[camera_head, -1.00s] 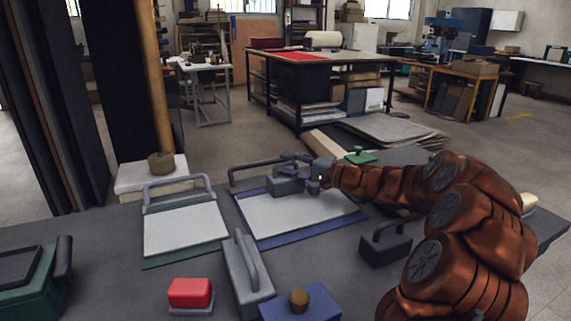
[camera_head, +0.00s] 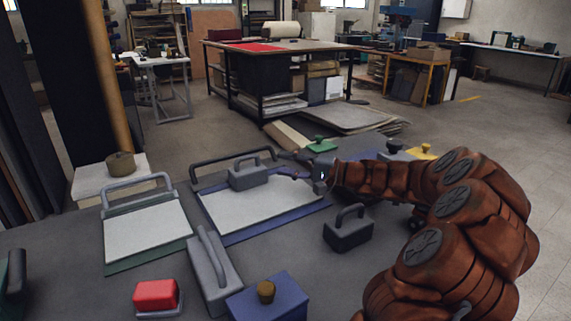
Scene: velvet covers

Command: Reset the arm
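My gripper (camera_head: 290,166) is at the end of my brown-sleeved arm, above the right part of a blue board with a pale sheet (camera_head: 268,208). Its two fingers are spread apart and point left, with nothing seen between them. A grey block with a handle (camera_head: 248,177) sits on the far part of that sheet, left of my gripper and apart from it.
A green board with a pale sheet (camera_head: 146,236) lies at left. A dark handled block (camera_head: 348,229), a long grey handled block (camera_head: 214,272), a red block (camera_head: 155,295) and a blue box with a brown knob (camera_head: 266,301) stand nearer. Green (camera_head: 321,145) and yellow (camera_head: 421,152) knobbed pieces are behind my arm.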

